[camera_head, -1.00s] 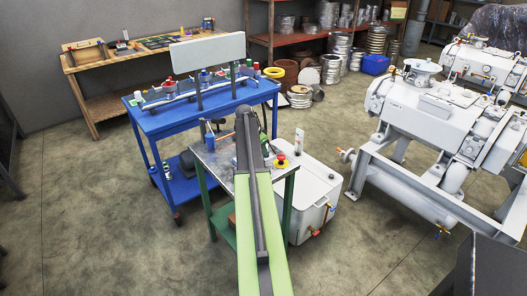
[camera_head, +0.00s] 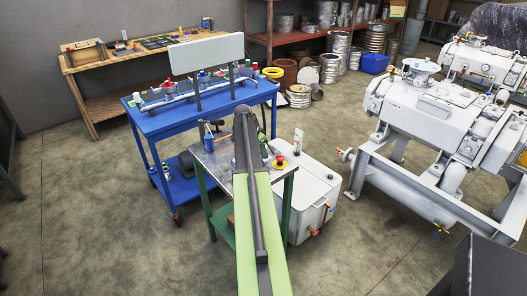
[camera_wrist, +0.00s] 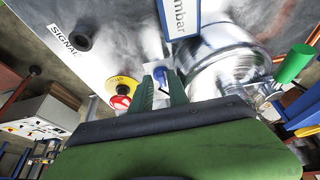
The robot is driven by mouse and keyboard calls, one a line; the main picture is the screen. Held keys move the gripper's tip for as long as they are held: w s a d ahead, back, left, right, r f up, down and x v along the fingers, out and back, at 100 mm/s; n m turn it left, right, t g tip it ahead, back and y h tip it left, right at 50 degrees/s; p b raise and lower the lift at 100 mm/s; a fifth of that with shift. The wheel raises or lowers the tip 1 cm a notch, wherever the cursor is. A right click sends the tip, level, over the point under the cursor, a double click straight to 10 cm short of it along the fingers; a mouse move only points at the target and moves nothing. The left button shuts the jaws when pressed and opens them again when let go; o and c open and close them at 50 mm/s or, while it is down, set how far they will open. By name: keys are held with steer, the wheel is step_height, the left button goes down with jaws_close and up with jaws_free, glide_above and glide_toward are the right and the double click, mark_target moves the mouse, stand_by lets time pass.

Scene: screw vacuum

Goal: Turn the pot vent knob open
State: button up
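In the wrist view, the two green fingers of my gripper (camera_wrist: 161,85) stand apart. A small blue knob (camera_wrist: 160,73) shows between their tips; I cannot tell whether the fingers touch it. It sits beside a shiny metal pot (camera_wrist: 222,72), which is to the right of the fingers. Which part is the vent knob is not labelled; the blue one looks like it. In the head view, my arm reaches over the small metal-topped bench (camera_head: 221,179) and hides the pot and the gripper tips.
A red and yellow emergency button (camera_wrist: 120,98) lies left of the fingers; it also shows on the bench in the head view (camera_head: 279,161). A green cylinder (camera_wrist: 294,62) is to the right. A blue cart (camera_head: 150,122) stands behind the bench, and a white box (camera_head: 313,190) stands right of it.

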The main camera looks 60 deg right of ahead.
steer(key=s+p+v, duration=0.1)
steer(key=p+v, duration=0.4)
steer(key=v, duration=0.2)
steer(key=shift+w+p, duration=0.3)
steer(key=shift+p, duration=0.1)
